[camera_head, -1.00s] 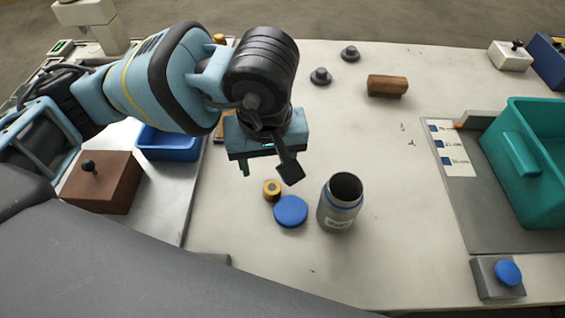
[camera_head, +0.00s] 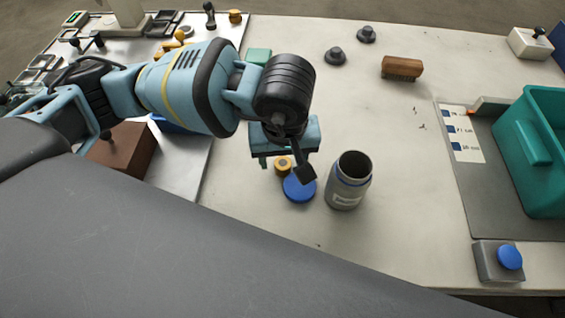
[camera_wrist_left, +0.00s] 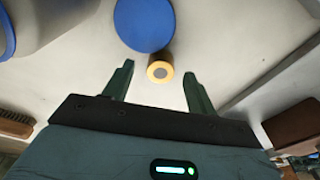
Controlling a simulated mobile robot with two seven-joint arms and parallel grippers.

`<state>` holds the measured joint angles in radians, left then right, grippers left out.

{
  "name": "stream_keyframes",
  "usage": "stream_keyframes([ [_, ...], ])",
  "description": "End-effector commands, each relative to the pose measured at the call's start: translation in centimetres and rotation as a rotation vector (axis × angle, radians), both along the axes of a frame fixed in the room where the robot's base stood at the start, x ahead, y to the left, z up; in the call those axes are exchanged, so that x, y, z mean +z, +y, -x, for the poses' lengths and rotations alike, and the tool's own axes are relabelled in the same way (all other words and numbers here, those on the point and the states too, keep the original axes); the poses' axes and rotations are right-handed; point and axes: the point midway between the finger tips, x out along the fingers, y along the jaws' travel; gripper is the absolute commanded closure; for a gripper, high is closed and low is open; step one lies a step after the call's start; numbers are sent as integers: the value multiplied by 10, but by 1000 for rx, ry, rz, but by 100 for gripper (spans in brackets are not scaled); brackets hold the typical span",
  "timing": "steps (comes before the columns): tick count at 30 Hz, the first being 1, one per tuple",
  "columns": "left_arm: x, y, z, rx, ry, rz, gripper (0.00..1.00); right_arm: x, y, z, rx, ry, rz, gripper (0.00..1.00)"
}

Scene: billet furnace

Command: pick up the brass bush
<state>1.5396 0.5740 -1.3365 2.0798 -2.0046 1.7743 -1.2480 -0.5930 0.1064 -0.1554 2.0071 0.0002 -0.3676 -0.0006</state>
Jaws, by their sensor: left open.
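The brass bush (camera_head: 283,167) is a small yellow ring with a dark centre, standing on the pale table beside a round blue lid (camera_head: 299,188). My left gripper (camera_head: 284,157) is open and empty just above and behind the bush. In the left wrist view the bush (camera_wrist_left: 160,67) shows between the two fingertips of the left gripper (camera_wrist_left: 159,71), with a gap on each side. The blue lid (camera_wrist_left: 146,22) lies right beyond it, touching or nearly so. My right gripper is not in view.
An open grey jar (camera_head: 348,182) stands right of the blue lid. A brown block (camera_head: 126,150) and a blue tray (camera_head: 172,124) are at the left. A teal bin (camera_head: 533,150) and a blue button box (camera_head: 498,262) are at the right.

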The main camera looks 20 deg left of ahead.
Motion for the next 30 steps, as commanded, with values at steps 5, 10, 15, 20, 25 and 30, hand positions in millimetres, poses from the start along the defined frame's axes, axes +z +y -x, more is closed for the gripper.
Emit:
stream_keyframes([
  [5, -10, 0, 0, -2, 1, 0, 43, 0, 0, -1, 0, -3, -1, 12],
  [10, -10, 1, -1, -2, 1, 0, 43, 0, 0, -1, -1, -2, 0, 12],
  [15, -10, 1, -1, -1, 1, 0, 63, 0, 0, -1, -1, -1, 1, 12],
  [20, -10, 1, -1, -1, 1, 0, 84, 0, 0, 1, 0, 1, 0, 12],
  [25, -10, 0, -1, -1, 0, 1, 96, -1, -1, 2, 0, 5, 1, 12],
  [30, -9, 0, -1, -1, 0, 1, 96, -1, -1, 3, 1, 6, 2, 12],
])
